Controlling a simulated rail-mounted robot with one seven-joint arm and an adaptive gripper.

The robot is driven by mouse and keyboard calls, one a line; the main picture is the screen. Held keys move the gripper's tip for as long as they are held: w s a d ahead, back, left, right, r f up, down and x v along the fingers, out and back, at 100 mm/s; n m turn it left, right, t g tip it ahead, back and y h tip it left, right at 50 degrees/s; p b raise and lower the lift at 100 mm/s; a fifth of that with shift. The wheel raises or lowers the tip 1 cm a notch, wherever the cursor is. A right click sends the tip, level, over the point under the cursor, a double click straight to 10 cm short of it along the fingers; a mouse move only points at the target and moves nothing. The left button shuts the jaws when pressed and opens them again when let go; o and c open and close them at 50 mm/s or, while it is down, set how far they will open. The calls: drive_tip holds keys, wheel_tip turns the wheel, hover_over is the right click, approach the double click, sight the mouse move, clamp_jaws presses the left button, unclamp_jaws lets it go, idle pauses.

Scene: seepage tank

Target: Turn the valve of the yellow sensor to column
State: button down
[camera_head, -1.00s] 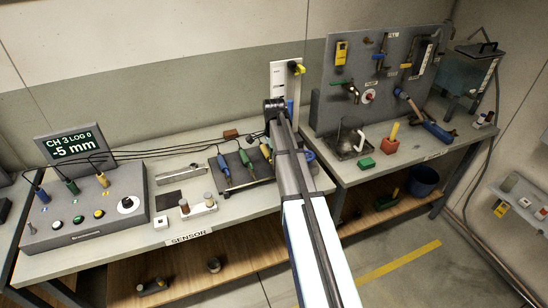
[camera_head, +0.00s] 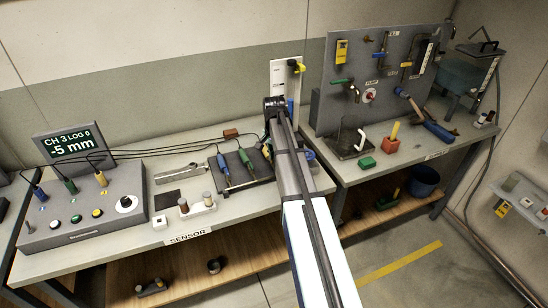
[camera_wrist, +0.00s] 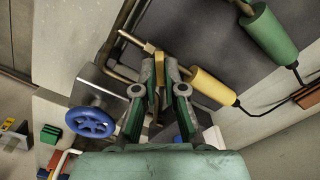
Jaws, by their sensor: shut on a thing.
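The yellow sensor (camera_wrist: 212,90) is a yellow cylinder with a cable, just right of my fingers in the wrist view. In the head view a little of it (camera_head: 266,152) shows beside my arm. A brass valve piece (camera_wrist: 150,48) on a thin brass pipe lies at its left end. My gripper (camera_wrist: 158,68) is shut on this brass valve piece, with a finger on each side. The fingers cover part of the valve, so its exact setting is hard to tell. In the head view my arm hides the gripper.
A green sensor (camera_wrist: 268,35) lies beside the yellow one. A blue handwheel (camera_wrist: 92,122) is left of my fingers. In the head view the display (camera_head: 70,143) reads "CH 3 LOG 0, -5 mm". A blue sensor (camera_head: 223,168) lies left of the green one.

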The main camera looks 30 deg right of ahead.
drive_tip(key=n, duration=0.6)
drive_tip(key=shift+f+n+b, duration=0.1)
drive_tip(key=shift+n+b, duration=0.2)
drive_tip(key=shift+b, duration=0.05)
drive_tip(key=n, duration=0.5)
drive_tip(key=shift+s, duration=0.1)
drive_tip(key=shift+n, duration=0.3)
drive_tip(key=c, duration=1.3)
unclamp_jaws()
drive_tip(key=shift+o, duration=0.2)
wheel_tip(320, 180, up, 12)
